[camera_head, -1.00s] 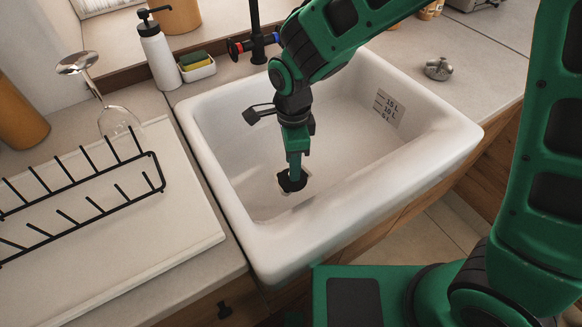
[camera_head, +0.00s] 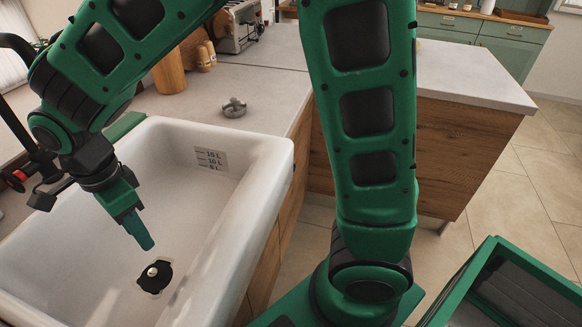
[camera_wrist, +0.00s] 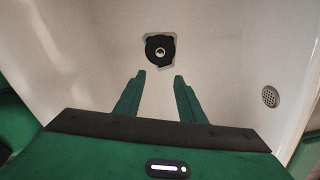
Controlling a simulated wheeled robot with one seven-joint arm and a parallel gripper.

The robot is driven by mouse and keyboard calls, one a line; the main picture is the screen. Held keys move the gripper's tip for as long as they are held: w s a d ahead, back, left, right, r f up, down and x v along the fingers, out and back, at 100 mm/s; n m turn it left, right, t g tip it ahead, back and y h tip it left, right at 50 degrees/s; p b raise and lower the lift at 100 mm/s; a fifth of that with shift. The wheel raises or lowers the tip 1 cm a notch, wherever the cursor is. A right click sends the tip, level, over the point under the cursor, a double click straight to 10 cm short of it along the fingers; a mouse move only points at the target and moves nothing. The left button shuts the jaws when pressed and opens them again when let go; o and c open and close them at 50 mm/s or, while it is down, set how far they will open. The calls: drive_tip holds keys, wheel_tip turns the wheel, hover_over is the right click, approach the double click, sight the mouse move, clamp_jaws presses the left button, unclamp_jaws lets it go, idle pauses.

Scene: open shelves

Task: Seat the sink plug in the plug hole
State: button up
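The sink plug (camera_head: 157,277), a black disc with a pale metal knob, lies on the floor of the white sink (camera_head: 213,208). In the wrist view the plug (camera_wrist: 160,49) sits over the plug hole, with parts of a grey rim (camera_wrist: 146,61) showing around its edge. I cannot tell whether it is fully down. My gripper (camera_head: 146,244) is above and to the upper left of the plug in the head view. In the wrist view my gripper (camera_wrist: 159,76) is open and empty, its two fingers apart and short of the plug.
The sink walls surround my gripper. A round overflow grille (camera_wrist: 269,96) is in the sink wall. A round metal piece (camera_head: 234,107) lies on the counter (camera_head: 262,82) behind the sink. A wooden cylinder (camera_head: 169,72) and a toaster (camera_head: 236,30) stand farther back.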

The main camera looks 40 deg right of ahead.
drive_tip(key=d+r+n, duration=0.1)
drive_tip(key=d, duration=0.7)
drive_tip(key=d+r+n, duration=0.1)
drive_tip(key=d+r, duration=0.1)
drive_tip(key=d, duration=0.6)
drive_tip(key=d+r+n, duration=0.1)
drive_tip(key=d, duration=0.7)
drive_tip(key=shift+s+r+n, duration=0.2)
drive_tip(key=shift+r+n, duration=0.1)
drive_tip(key=shift+r, duration=0.1)
drive_tip(key=s+d+n, duration=0.5)
drive_tip(key=s+d, duration=1.1)
drive_tip(key=shift+s+r, duration=0.25)
drive_tip(key=shift+s, duration=0.1)
